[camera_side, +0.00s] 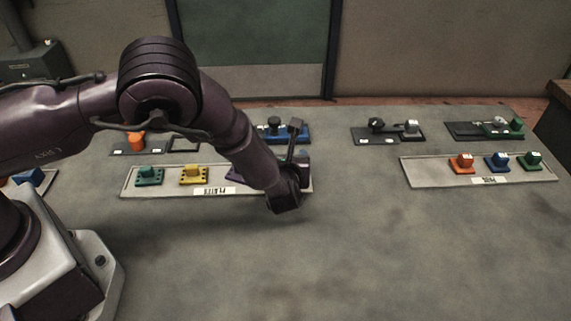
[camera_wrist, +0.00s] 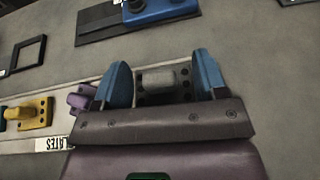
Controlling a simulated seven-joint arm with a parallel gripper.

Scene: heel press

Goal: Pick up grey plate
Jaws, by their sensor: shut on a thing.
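The grey plate (camera_wrist: 160,80) shows in the wrist view as a dark base with holes and a lighter grey knob. It sits between the two blue fingers of my gripper (camera_wrist: 162,76), which is shut on it. In the side view my gripper is at the right end of the labelled plates tray (camera_side: 130,188), and my arm hides the grey plate there. The lower part of the plate is hidden by my gripper body in the wrist view. I cannot tell whether the plate touches the tray.
A purple plate (camera_wrist: 82,97) lies close to my left finger, with a yellow plate (camera_side: 194,175) and a green plate (camera_side: 149,176) further left. Dark fixtures, one with a blue block (camera_wrist: 160,10), stand behind. A second tray (camera_side: 415,172) with coloured blocks is at right. The front table is clear.

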